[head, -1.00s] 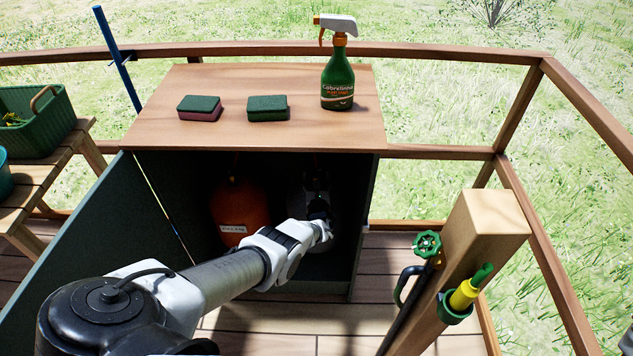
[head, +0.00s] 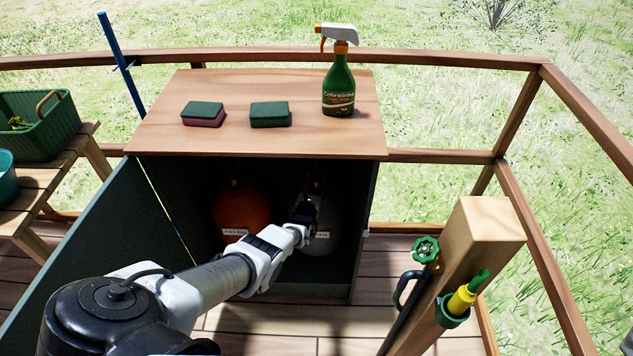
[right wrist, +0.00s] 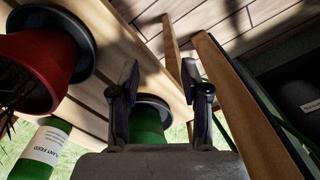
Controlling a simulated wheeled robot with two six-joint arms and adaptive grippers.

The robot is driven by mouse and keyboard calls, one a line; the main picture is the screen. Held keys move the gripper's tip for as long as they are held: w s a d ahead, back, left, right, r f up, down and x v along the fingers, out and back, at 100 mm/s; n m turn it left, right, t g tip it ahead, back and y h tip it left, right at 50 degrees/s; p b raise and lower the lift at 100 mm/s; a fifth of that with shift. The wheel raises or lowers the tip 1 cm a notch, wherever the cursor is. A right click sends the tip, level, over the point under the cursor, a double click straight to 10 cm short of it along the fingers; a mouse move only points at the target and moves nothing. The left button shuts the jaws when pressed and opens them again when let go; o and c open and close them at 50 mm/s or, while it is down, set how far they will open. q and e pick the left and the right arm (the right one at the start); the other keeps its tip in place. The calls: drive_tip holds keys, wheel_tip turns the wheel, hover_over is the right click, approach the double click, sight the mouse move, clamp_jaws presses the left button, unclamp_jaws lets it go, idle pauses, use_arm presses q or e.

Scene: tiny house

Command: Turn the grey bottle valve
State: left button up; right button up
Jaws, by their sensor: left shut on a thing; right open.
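The grey bottle (head: 327,222) stands in the dark right half of the open cabinet in the head view, partly hidden by my left arm. My left gripper (head: 314,188) reaches in at the bottle's top and is shut on its valve. The valve itself is mostly hidden by the fingers and shadow. The orange bottle (head: 241,210) stands to its left. My right gripper (right wrist: 163,88) is open and empty in the right wrist view, over wooden slats and a green container (right wrist: 150,118).
The cabinet top (head: 230,88) bears two sponges (head: 203,114) and a green spray bottle (head: 339,90). The cabinet door (head: 85,250) hangs open at left. A wooden post (head: 485,235) with a green tap (head: 425,250) stands at right. A red pot (right wrist: 50,62) shows in the right wrist view.

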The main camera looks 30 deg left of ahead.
use_arm(q)
drive_tip(key=shift+f, duration=0.1)
drive_tip(key=o, duration=1.1)
drive_tip(key=shift+o, duration=0.2)
